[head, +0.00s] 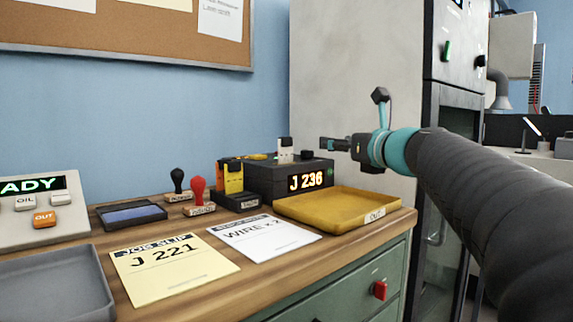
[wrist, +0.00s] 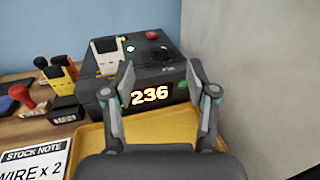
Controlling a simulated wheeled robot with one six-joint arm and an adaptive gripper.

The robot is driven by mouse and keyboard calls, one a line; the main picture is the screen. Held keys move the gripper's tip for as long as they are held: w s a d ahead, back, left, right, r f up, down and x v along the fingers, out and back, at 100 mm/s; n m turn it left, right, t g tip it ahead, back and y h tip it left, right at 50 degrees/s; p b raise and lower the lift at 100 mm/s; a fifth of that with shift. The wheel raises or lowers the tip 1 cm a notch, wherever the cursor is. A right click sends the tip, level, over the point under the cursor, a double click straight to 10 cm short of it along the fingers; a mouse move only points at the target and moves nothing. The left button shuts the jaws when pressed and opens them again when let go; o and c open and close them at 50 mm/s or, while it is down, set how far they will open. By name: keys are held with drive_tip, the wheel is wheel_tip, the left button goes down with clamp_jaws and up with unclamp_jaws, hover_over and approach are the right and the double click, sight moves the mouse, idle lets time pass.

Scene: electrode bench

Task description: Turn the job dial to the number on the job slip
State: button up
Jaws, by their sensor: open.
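The job slip (head: 172,266) lies on the bench in the head view and reads J 221. A dark box (head: 262,180) stands at the back of the bench, and its lit display (head: 306,181) reads J 236. The wrist view shows the same display (wrist: 152,95) as 236, its left part hidden by a finger. My gripper (head: 328,145) is open and empty, at the right end of the box and above it. In the wrist view its fingers (wrist: 160,75) stand apart in front of the box.
A yellow OUT tray (head: 385,211) lies in front of the box. Stamps (head: 197,196), an ink pad (head: 131,214) and a stock note (head: 264,238) are to the left. A tall grey cabinet (head: 350,80) rises behind at the right.

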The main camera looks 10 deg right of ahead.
sight(311, 152)
wheel_tip(311, 152, down, 3)
drive_tip(key=shift+w+f+b, duration=0.1)
drive_tip(key=shift+f+b, duration=0.05)
drive_tip(key=shift+b, duration=1)
drive_tip(key=p+x, duration=0.1)
drive_tip(key=x, duration=1.2)
drive_tip(key=shift+w+a, duration=0.1)
drive_tip(key=shift+w, duration=0.25)
clamp_jaws()
drive_tip(key=shift+y, duration=0.3)
